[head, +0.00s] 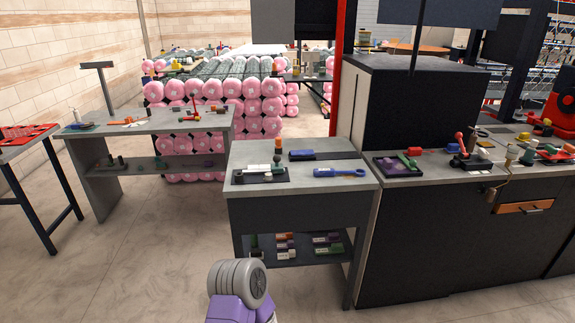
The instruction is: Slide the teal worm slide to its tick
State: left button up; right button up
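I cannot pick out the teal worm slide or its tick with certainty; the small parts are too far away to tell. A green piece (408,161) lies on a dark tray (384,170) at the left end of the right-hand bench. Another dark tray (240,180), with a pale block (257,169) on it, lies on the middle table. Neither of my grippers shows. Only a purple and grey arm part of mine is at the bottom centre.
The middle table (305,187) also holds a blue tool (340,173) and a dark blue block (302,155). Its lower shelf holds several small parts. A grey workbench (150,124) stands back left. The black right-hand bench (430,240) abuts the table. Floor (130,270) is clear at front left.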

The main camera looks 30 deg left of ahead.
aim_at(278, 168)
jog(key=u, duration=0.75)
jog(key=i, duration=0.65)
jog(key=u, duration=0.7)
jog(key=i, duration=0.9)
jog(key=z, duration=0.4)
